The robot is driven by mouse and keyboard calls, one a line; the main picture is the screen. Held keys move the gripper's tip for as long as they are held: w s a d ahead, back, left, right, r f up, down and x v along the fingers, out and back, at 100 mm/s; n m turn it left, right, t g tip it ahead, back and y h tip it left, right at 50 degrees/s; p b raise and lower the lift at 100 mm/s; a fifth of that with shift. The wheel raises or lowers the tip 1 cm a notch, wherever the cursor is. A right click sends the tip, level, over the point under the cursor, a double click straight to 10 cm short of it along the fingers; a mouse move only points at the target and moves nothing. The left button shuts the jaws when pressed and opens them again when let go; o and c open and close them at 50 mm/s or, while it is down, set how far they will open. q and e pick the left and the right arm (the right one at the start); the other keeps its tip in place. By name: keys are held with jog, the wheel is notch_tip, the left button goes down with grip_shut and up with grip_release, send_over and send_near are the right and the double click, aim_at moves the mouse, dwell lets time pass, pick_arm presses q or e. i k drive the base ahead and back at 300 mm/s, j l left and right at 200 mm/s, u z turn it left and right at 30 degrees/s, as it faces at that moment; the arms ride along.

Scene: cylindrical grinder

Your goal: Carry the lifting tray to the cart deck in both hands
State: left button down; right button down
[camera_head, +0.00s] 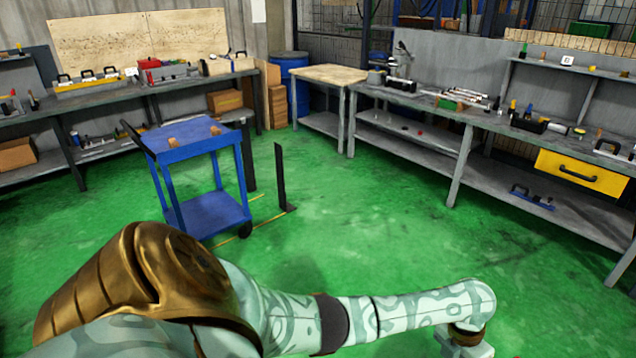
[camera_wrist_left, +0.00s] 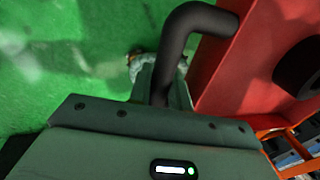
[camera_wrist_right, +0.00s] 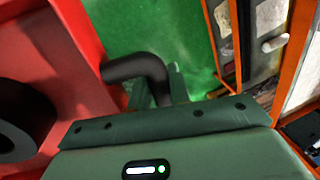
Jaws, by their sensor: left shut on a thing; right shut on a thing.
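In the left wrist view my left gripper (camera_wrist_left: 165,88) is shut on a black bent handle (camera_wrist_left: 180,45) beside the red wall of the lifting tray (camera_wrist_left: 222,68). In the right wrist view my right gripper (camera_wrist_right: 160,92) is shut on another black handle (camera_wrist_right: 132,66), with the red tray (camera_wrist_right: 65,65) to its left. A dark round thing (camera_wrist_right: 20,115) shows against the red. The fingertips are partly hidden. The head view shows neither the tray nor the jaws. The blue cart stands ahead on the left; its top deck (camera_head: 190,137) bears small brown blocks (camera_head: 215,129).
Green floor (camera_head: 350,210) lies open right of the cart. A thin black post (camera_head: 280,178) stands beside the cart. Loaded benches line the left and right, one with a yellow drawer (camera_head: 580,172). Orange framing (camera_wrist_right: 293,60) is near my right gripper.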

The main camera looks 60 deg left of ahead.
aim_at(183, 132)
jog(key=j+u, duration=0.15)
jog(key=u, duration=3.4)
jog(key=i+u, duration=0.15)
jog(key=i, duration=0.85)
jog(key=i+z, duration=0.1)
jog(key=i, duration=1)
jog(key=i+j+z, duration=0.1)
jog(key=i, duration=1.05)
jog(key=i+u, duration=0.15)
jog(key=i, duration=0.95)
jog(key=i+z, duration=0.1)
jog(key=i, duration=1)
